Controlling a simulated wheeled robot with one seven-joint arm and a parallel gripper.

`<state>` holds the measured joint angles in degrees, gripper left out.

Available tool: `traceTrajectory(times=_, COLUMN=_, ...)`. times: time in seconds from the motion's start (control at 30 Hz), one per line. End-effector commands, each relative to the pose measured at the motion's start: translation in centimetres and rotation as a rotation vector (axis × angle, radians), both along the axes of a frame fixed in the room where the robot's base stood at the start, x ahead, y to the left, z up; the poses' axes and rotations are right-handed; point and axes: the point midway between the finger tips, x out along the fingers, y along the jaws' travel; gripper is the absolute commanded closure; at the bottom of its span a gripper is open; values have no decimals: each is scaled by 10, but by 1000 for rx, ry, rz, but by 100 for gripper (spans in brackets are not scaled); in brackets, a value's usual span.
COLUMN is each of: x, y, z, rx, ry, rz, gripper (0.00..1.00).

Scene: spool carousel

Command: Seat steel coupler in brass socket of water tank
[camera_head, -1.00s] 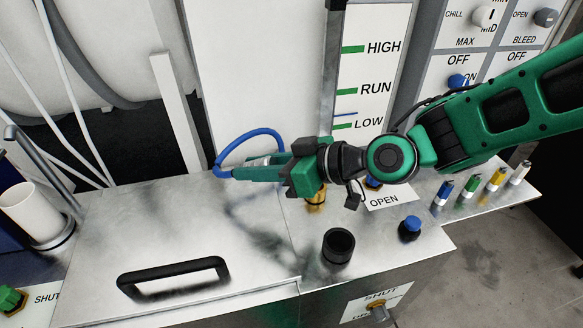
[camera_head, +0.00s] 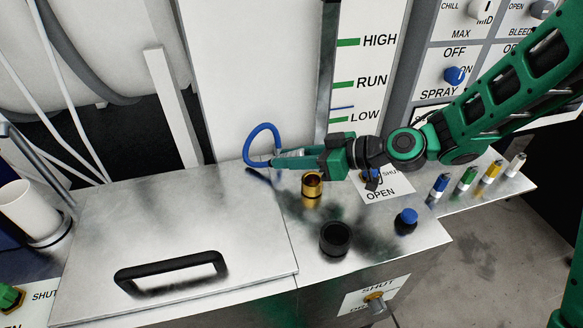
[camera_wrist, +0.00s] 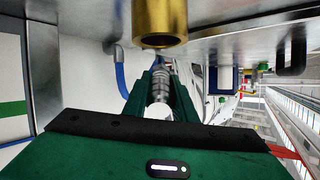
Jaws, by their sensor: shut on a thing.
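The steel coupler (camera_wrist: 159,88) is a ribbed silver piece between my gripper's two green fingers in the wrist view. My gripper (camera_head: 277,160) is shut on it, with a blue hose (camera_head: 262,128) looping up at the fingertips. The brass socket (camera_head: 312,188) stands upright on the water tank's steel top (camera_head: 285,215). In the head view my gripper lies behind the socket, pointing left. In the wrist view the brass socket (camera_wrist: 160,22) is at the top, apart from the coupler. The coupler is hard to make out in the head view.
A black cup-like fitting (camera_head: 335,238) and a blue-capped knob (camera_head: 406,220) stand in front of the socket. A lid with a black handle (camera_head: 170,272) lies left. Several coloured fittings (camera_head: 466,180) line the right shelf. A level-gauge panel (camera_head: 365,65) rises behind.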

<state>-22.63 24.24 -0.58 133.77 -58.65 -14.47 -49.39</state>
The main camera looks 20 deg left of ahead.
Motion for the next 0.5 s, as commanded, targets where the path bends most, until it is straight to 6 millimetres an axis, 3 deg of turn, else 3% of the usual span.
traceTrajectory(times=0.23, x=6, y=-3, z=-11, rx=0, ry=2, rz=1, gripper=100)
traceTrajectory(times=0.5, x=6, y=-3, z=-39, rx=1, ry=3, rz=1, gripper=100)
